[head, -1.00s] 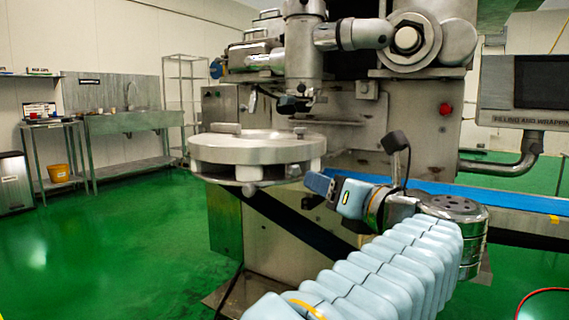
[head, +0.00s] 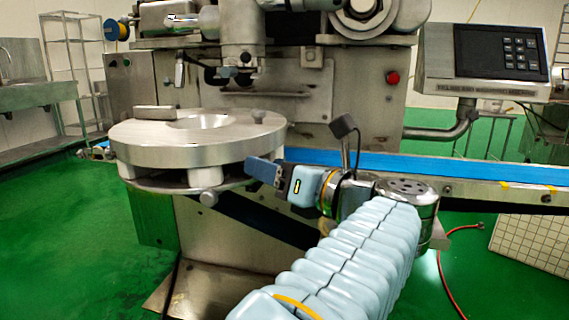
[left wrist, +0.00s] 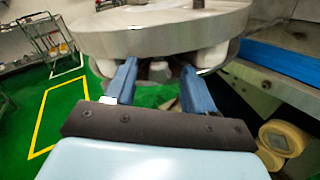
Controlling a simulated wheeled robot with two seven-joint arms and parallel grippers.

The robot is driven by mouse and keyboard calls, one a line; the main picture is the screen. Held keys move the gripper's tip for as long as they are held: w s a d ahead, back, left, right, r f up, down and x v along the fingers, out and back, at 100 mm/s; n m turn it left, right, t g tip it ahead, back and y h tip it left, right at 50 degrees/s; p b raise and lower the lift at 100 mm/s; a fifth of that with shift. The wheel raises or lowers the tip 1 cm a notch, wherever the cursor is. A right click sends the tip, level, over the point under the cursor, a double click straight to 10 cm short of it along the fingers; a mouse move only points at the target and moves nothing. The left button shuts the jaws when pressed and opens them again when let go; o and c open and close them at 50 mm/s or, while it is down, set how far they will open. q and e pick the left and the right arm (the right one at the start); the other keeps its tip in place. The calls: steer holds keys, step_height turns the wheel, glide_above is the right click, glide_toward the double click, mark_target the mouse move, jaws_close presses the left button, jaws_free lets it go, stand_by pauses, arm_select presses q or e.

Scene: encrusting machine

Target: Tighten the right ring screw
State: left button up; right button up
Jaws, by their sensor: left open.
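The round metal ring plate (head: 200,158) is at the left centre of the head view, on the machine's front. A small round screw knob (head: 209,198) shows under its front edge. My left gripper (head: 256,170) is at the plate's right edge, just below the rim, to the right of that knob. In the left wrist view its two blue fingers (left wrist: 158,82) are apart, under the plate's rim (left wrist: 160,38). A dark rounded part, perhaps a ring screw (left wrist: 158,72), shows in the gap between them; contact cannot be told. My right gripper is not in view.
The blue conveyor belt (head: 480,168) runs to the right behind my arm. The control panel (head: 498,55) hangs at the upper right. A black box on a stalk (head: 343,125) stands near my wrist. Open green floor lies at the left.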

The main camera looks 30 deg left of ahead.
arm_select(q)
steer(key=shift+c, duration=0.5)
jaws_close()
